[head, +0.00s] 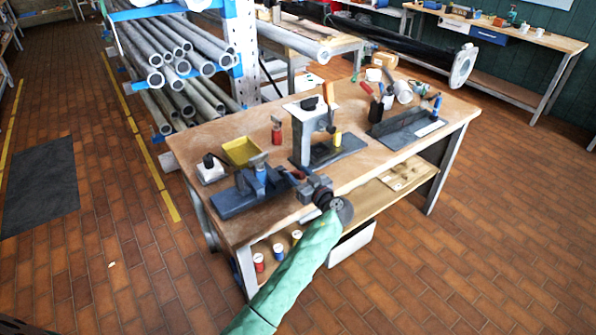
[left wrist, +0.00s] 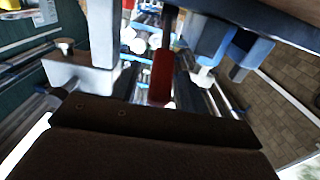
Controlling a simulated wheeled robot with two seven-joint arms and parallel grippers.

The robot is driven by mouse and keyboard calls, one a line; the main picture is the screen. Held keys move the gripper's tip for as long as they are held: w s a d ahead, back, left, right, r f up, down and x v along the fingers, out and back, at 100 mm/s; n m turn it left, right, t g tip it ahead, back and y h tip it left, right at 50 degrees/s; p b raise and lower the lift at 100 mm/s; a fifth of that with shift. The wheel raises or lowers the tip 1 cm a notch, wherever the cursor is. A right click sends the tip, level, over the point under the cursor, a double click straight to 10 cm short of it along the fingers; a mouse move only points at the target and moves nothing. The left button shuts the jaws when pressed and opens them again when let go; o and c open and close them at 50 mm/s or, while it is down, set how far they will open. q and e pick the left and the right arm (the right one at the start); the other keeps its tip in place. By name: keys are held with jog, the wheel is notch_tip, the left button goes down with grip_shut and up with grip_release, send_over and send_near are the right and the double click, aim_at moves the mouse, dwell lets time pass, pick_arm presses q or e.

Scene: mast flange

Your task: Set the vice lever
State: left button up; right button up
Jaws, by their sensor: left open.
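The blue vice (head: 236,196) stands at the near left part of the workbench, and blue parts that look like it show at the upper right in the left wrist view (left wrist: 250,48). A red grip, seemingly the vice lever (left wrist: 161,78), hangs from a dark rod in the left wrist view, just beyond the dark edge of my gripper. In the head view a small dark red bit shows between vice and gripper. My left gripper (head: 303,184) is open, close to the vice's right end. Contact with the lever cannot be told. My right gripper is not in view.
On the workbench (head: 205,140) stand a yellow tray (head: 241,151), a white box with a black knob (head: 210,170), a grey press-like stand (head: 304,135) and a dark mat with tools (head: 410,128). A pipe rack (head: 175,70) stands behind left. Floor is clear at right.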

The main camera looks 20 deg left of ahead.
pick_arm(q)
jog(key=shift+w+a, duration=0.25)
jog(key=shift+a, duration=0.1)
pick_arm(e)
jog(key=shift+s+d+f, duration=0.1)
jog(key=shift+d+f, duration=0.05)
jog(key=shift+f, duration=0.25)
pick_arm(q)
grip_shut()
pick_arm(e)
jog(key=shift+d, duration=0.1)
